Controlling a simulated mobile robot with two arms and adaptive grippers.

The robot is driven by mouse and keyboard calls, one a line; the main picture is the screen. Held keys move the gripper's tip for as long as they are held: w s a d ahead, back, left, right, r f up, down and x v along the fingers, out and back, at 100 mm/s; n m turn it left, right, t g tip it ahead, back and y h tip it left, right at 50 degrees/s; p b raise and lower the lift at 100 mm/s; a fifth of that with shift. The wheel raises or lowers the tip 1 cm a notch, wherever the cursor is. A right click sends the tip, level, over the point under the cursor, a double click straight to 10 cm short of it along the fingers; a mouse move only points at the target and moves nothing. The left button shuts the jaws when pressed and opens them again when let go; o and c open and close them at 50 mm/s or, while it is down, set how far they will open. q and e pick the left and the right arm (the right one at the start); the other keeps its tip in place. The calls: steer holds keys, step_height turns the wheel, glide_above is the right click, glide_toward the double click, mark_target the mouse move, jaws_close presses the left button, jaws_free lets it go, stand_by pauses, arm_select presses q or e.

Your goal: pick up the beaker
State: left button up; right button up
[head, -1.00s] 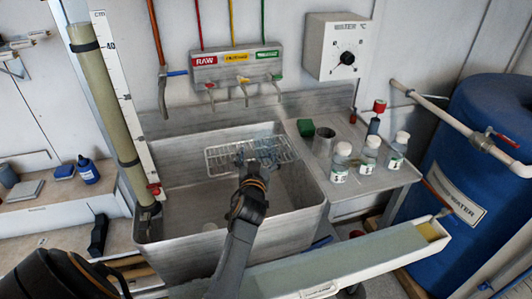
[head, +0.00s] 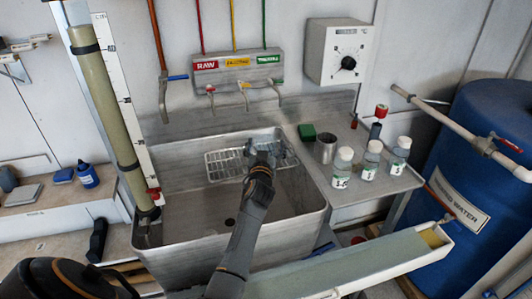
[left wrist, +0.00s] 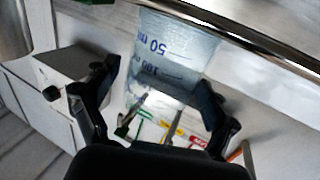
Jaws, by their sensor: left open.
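The clear beaker (left wrist: 175,55), with blue volume marks, shows in the left wrist view between and just beyond the fingers of my left gripper (left wrist: 155,97). That gripper is open, with one finger towards each side of the beaker; I cannot tell whether either touches it. In the head view my left gripper (head: 263,147) is over the wire rack (head: 225,163) at the back of the metal sink, and it hides most or all of the beaker. My right gripper is not in view.
Three small bottles (head: 371,160), a metal cup (head: 326,146) and a green sponge (head: 307,132) stand on the ledge right of the sink (head: 190,210). Taps (head: 243,95) hang above its back. A tall column (head: 105,100) rises at its left.

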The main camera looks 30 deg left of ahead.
arm_select(q)
steer(key=c, duration=1.3)
